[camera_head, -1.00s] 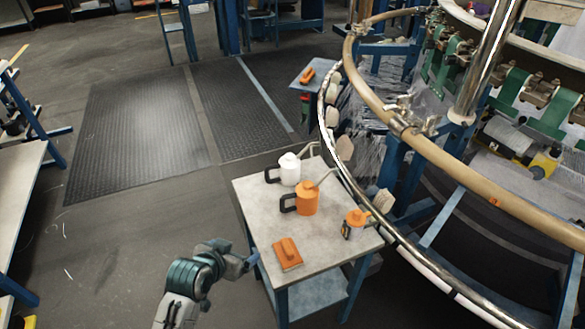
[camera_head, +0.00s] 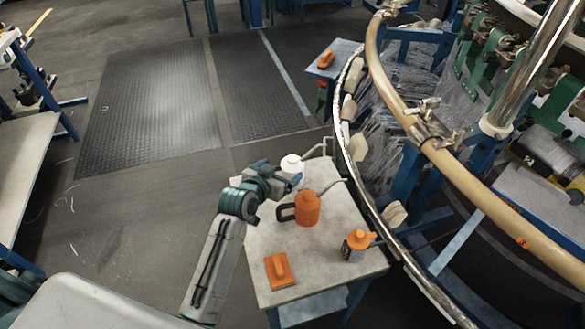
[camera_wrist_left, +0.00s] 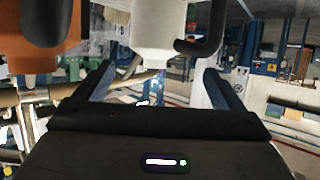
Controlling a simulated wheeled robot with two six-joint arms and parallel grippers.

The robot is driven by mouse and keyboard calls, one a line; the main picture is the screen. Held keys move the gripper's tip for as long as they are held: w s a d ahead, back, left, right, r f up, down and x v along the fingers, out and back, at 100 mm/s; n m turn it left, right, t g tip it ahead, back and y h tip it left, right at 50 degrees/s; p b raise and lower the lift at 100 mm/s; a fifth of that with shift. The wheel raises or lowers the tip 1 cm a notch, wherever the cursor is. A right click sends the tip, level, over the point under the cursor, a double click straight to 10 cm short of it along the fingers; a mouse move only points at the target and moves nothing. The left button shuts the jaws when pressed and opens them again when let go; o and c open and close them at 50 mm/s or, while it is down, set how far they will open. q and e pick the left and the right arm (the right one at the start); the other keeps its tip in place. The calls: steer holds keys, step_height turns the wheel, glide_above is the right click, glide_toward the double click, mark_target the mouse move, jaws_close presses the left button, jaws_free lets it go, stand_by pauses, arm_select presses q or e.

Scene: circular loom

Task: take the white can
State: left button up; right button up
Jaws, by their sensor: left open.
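The white can (camera_head: 291,162) stands at the back left of the small table (camera_head: 340,206), partly hidden by my left arm. My left gripper (camera_head: 293,183) is beside it on its handle side. In the left wrist view the white can (camera_wrist_left: 158,28) shows in the gap ahead of my open left gripper (camera_wrist_left: 160,72). Its dark handle (camera_wrist_left: 206,32) lies toward the right finger. The fingers do not appear closed on it. My right gripper is not in view.
An orange can (camera_head: 308,208) with a dark handle stands just in front of the white can. An orange-topped bottle (camera_head: 356,244) and an orange block tool (camera_head: 280,270) are nearer the front. The loom's ring (camera_head: 440,158) curves along the table's right side.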

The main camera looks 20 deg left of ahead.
mark_target(288, 168)
arm_select(q)
steer(key=shift+w+d+f, duration=0.1)
steer(key=shift+w+f, duration=0.05)
steer(key=shift+w, duration=0.35)
steer(key=shift+w+f, duration=0.2)
steer(key=shift+w, duration=0.1)
steer(key=x, duration=0.3)
steer(key=p+x, duration=0.1)
steer(key=shift+w+d+f, duration=0.25)
steer(key=shift+d+f, duration=0.05)
steer(key=shift+d, duration=0.1)
steer(key=shift+w+f, duration=0.2)
steer(key=shift+w, duration=0.15)
steer(key=c, duration=1.3)
steer(key=shift+o, duration=0.2)
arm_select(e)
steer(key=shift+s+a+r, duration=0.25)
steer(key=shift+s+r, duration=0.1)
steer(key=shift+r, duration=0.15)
